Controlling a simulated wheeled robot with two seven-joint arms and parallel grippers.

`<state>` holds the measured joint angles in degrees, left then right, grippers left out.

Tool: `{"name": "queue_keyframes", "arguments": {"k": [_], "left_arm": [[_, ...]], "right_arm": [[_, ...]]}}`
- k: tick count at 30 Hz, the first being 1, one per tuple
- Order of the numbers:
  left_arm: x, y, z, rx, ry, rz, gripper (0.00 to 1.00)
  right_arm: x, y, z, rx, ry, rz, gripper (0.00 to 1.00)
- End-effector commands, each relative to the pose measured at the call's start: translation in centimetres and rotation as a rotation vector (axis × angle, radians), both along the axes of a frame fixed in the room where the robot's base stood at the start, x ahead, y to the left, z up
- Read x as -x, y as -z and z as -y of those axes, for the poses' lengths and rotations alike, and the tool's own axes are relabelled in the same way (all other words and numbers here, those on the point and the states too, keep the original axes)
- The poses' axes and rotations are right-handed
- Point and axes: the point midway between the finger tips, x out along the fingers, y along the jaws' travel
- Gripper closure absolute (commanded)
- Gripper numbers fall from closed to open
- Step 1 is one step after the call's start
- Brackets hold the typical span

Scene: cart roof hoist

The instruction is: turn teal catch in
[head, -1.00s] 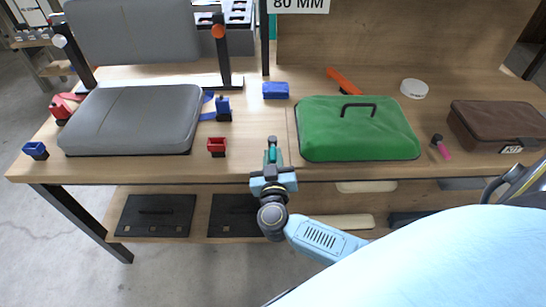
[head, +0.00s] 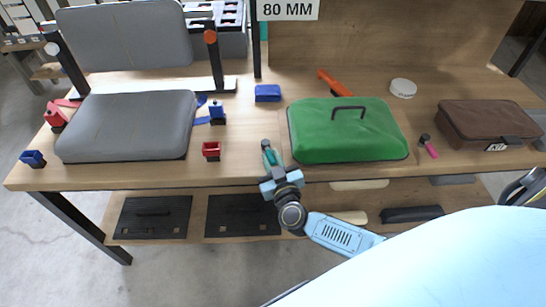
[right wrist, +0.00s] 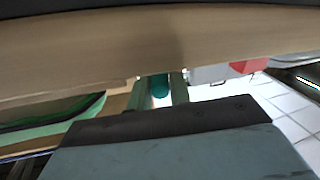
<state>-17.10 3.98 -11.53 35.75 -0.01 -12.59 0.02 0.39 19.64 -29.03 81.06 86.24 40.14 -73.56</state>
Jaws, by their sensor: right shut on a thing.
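The teal catch (head: 268,155) stands at the front edge of the bench, just left of the green padded cover (head: 350,130). My right gripper (head: 271,165) is at the bench edge with its fingers shut on the catch. In the right wrist view the teal catch (right wrist: 160,86) shows between the two fingers, under a wooden edge. Most of the catch is hidden by the fingers. My left gripper is not in view.
A grey cushion (head: 130,125), a red block (head: 211,150) and a blue block (head: 267,93) lie on the bench (head: 240,120). A brown kit case (head: 485,122) is at the right. A lower shelf (head: 330,215) runs below.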

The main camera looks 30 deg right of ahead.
Motion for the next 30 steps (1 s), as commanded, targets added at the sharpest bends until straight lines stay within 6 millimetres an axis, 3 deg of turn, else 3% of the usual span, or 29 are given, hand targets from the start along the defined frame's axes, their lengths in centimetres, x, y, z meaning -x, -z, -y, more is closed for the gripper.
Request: {"name": "queue_keyframes", "arguments": {"k": [5,6,11,22,30], "left_arm": [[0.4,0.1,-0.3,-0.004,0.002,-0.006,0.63],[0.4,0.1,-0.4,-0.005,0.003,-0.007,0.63],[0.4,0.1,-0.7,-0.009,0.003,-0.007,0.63],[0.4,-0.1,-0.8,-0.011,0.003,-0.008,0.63],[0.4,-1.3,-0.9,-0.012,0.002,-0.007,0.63]], "right_arm": [[0.0,0.0,0.0,-0.002,0.002,0.001,1.0],[0.0,0.0,0.0,-0.002,0.002,0.001,0.78],[0.1,0.0,0.0,-0.002,0.003,0.001,0.59],[0.8,0.1,-0.2,-0.003,0.003,-0.002,0.59],[5.9,0.0,-1.3,-0.004,0.003,-0.005,0.59]]}}
